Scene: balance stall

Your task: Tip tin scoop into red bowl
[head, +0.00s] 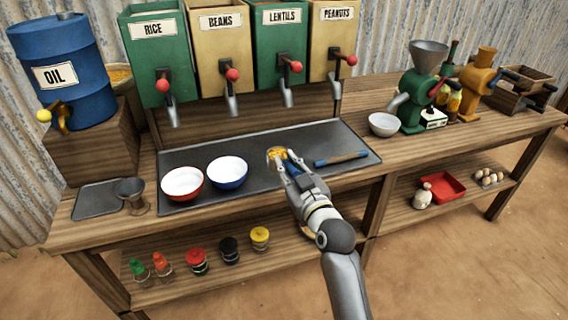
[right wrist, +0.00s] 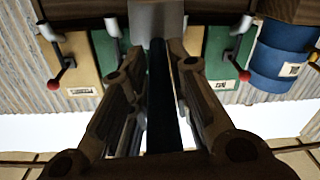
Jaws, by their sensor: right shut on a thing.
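My right gripper (head: 290,168) is shut on the tin scoop (head: 270,154) by its dark blue handle, over the front part of the grey counter tray. The scoop's head holds something orange-yellow and looks roughly level. In the right wrist view, the dark handle (right wrist: 164,95) runs between the fingers to the grey scoop head (right wrist: 157,18). The red bowl (head: 183,184), white inside, stands upright on the tray at the left and looks empty. The scoop is well to the right of it. My left gripper is not in view.
A blue bowl (head: 228,172) stands between the red bowl and the scoop. A flat wooden and blue tool (head: 341,158) lies to the right. Dispensers with red-knobbed levers (head: 231,75) line the back. A metal cup (head: 131,193) stands at the left.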

